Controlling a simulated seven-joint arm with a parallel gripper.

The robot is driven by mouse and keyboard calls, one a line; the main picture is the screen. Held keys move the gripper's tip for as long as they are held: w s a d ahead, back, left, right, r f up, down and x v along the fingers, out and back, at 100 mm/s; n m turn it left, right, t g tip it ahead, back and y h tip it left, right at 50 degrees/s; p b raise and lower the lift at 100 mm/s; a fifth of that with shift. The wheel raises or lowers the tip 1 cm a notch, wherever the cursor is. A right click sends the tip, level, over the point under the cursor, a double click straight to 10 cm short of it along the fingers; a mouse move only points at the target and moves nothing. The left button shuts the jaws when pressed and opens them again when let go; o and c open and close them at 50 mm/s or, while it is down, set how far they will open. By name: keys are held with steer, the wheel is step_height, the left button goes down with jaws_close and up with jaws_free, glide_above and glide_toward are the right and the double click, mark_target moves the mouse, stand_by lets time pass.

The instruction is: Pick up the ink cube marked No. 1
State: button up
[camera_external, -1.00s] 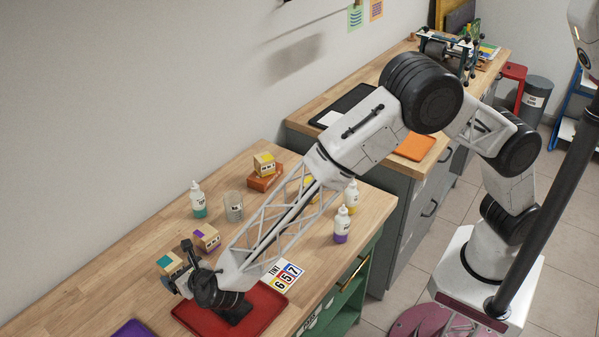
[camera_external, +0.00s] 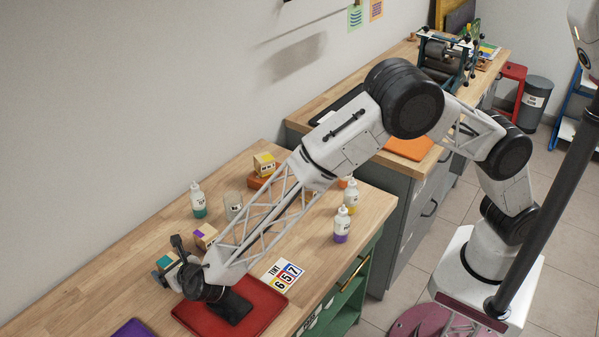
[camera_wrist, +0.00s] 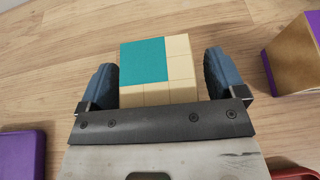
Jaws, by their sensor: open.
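A wooden cube with a teal patch on top (camera_wrist: 144,62) lies between the two blue fingertips of my gripper (camera_wrist: 160,85) in the wrist view. My gripper is open, with a finger on each side of the cube and a narrow gap on each side. In the external view this teal cube (camera_external: 164,263) is partly hidden by my gripper (camera_external: 172,272). A purple-patched cube (camera_external: 205,236) stands beside it and also shows in the wrist view (camera_wrist: 294,62). A yellow-patched cube (camera_external: 264,163) sits farther back. I cannot read a No. 1 mark on any cube.
A red tray (camera_external: 270,309) lies under my wrist. A purple pad (camera_external: 133,329) lies at the front. A teal bottle (camera_external: 198,200), a clear cup (camera_external: 233,206), a purple bottle (camera_external: 342,226) and a number card (camera_external: 284,275) stand or lie around. Bare wood lies left of the cube.

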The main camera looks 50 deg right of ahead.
mark_target(169, 261)
stand_by(0.5)
steer(key=c, duration=1.1)
steer(key=shift+o, duration=0.2)
steer(key=shift+r, duration=0.7)
step_height(169, 261, up, 2)
steer(key=shift+r, duration=0.1)
steer(key=s+d, duration=0.3)
steer(key=s+d+r, duration=0.1)
steer(key=s+d, duration=0.7)
steer(key=shift+s+r, duration=0.2)
steer(key=shift+s, duration=0.05)
